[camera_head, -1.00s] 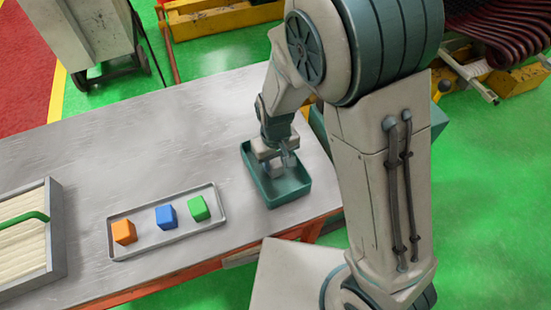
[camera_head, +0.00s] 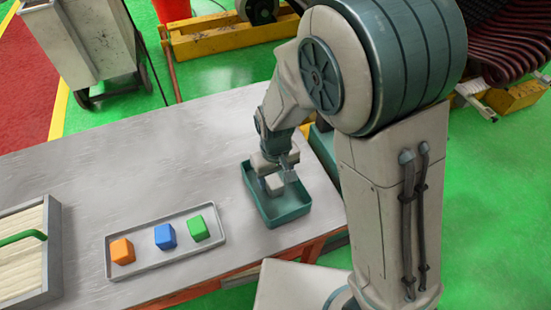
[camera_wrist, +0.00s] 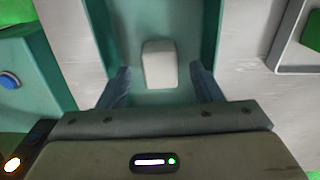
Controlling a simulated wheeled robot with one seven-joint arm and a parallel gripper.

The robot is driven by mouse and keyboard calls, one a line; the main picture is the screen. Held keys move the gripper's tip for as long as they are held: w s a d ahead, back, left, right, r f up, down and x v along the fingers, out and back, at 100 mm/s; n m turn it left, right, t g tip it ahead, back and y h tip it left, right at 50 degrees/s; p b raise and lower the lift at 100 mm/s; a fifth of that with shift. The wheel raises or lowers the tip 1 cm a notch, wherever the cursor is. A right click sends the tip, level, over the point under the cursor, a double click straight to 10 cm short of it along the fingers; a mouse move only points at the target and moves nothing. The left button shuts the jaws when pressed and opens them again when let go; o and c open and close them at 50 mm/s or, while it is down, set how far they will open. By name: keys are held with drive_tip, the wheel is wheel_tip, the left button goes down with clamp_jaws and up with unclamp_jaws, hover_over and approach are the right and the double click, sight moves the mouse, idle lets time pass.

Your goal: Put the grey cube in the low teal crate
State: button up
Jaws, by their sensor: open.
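The low teal crate (camera_head: 284,220) stands on the table near its right corner; its teal walls also show in the wrist view (camera_wrist: 211,35). The grey cube (camera_head: 274,184) is inside the crate, and in the wrist view it is a pale block (camera_wrist: 159,64) over the crate floor. My gripper (camera_head: 277,172) is over the crate, pointing down. In the wrist view my gripper (camera_wrist: 162,84) is open, with a finger on each side of the cube and gaps between. I cannot tell whether the cube's underside touches the floor.
A grey tray (camera_head: 168,262) holds an orange cube (camera_head: 122,251), a blue cube (camera_head: 165,236) and a green cube (camera_head: 199,228) left of the crate. A grey-framed box with a green handle (camera_head: 24,237) is at the far left. The table's middle is bare.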

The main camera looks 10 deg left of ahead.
sight(276, 184)
wheel_tip(276, 184, up, 10)
drive_tip(key=s+d+r+m+t, duration=0.1)
drive_tip(key=s+d+r+m, duration=0.1)
drive_tip(key=d, duration=0.5)
drive_tip(key=s+d+r+m+t, duration=0.1)
drive_tip(key=s+d+r+m, duration=0.1)
drive_tip(key=d, duration=0.6)
drive_tip(key=s+d+r+m+t, duration=0.1)
drive_tip(key=s+d+r+m, duration=0.2)
drive_tip(key=d, duration=0.4)
drive_tip(key=shift+s+d+r+t, duration=0.35)
drive_tip(key=shift+s+r, duration=0.2)
drive_tip(key=shift+r, duration=0.65)
